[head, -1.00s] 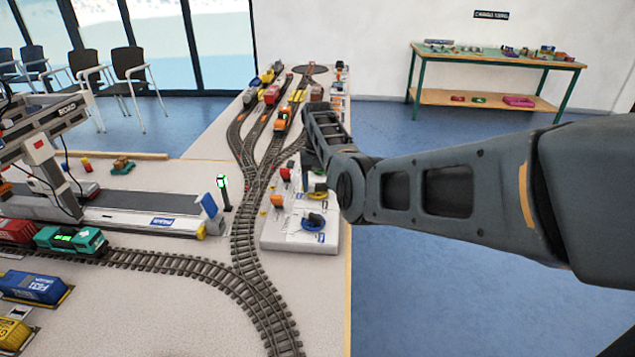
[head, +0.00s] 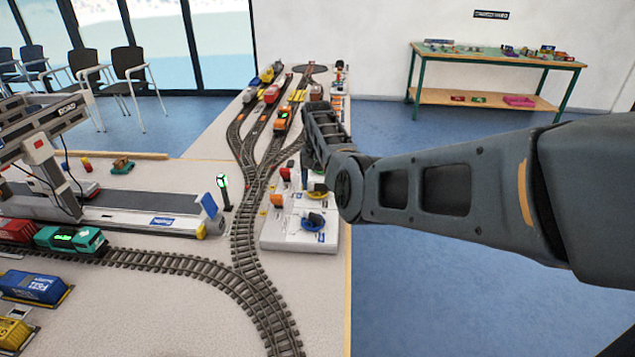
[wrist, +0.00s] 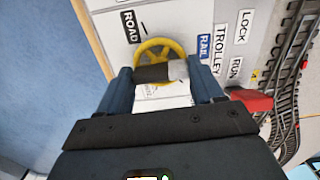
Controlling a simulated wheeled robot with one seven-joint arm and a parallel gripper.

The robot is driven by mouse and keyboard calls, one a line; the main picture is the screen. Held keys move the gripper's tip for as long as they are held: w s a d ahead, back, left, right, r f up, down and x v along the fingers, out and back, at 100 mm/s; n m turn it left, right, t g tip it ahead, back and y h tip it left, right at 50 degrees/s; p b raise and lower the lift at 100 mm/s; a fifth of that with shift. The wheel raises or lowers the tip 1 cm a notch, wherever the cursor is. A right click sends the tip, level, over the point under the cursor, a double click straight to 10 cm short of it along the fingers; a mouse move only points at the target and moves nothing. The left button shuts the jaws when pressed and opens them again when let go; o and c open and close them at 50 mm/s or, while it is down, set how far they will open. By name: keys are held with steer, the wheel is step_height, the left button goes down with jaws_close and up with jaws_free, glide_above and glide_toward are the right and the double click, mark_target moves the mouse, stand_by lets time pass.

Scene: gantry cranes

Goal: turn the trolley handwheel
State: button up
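The yellow trolley handwheel (wrist: 158,50) lies on the white control panel near the TROLLEY label (wrist: 218,50). A dark grip bar with a pale grey end (wrist: 155,73) crosses its near side. My gripper (wrist: 160,78) has its two blue-grey fingers on either side of this bar, and the bar fills the gap between them. In the head view my gripper (head: 318,170) points down over the panel, and the yellow wheel (head: 318,194) shows partly beneath it. The wheel's far side shows in the wrist view; the finger contact is partly hidden.
A blue handwheel (head: 313,223) sits nearer on the same panel (head: 290,244). An orange knob (head: 277,201) and a red lever (wrist: 252,100) stand close by. Train tracks (head: 245,215) run along the panel's left side. Open floor lies to the right.

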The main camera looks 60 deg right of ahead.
mark_target(317, 184)
steer(key=o, duration=0.4)
steer(key=shift+o, duration=0.2)
steer(key=shift+r, duration=3.9)
